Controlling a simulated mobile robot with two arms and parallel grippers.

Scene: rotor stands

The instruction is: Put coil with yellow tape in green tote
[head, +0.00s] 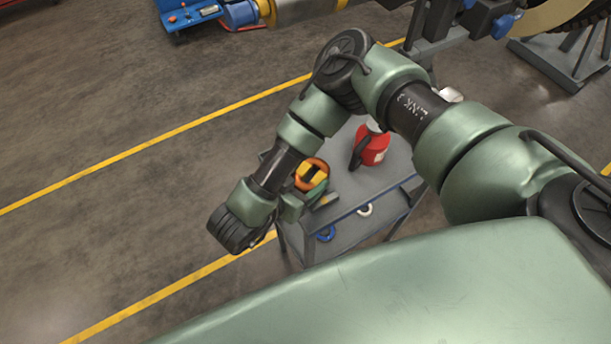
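An orange coil with yellow tape (321,165) shows beside my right forearm, over the grey cart. Dark green edges of what looks like the green tote (346,186) show around the coil, and my arm covers much of it. I cannot tell whether the coil rests inside the tote or is held above it. My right gripper (325,201) is low at the cart's left end, close to the coil. Its fingers are small and partly hidden, so its opening is unclear. My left gripper is out of view.
A red container (374,148) stands on the grey cart (345,236), right of the coil. A blue ring (326,235) and a white ring (365,210) are at the cart's near side. Yellow lines cross the open floor at left. Blue equipment (188,14) stands at the top.

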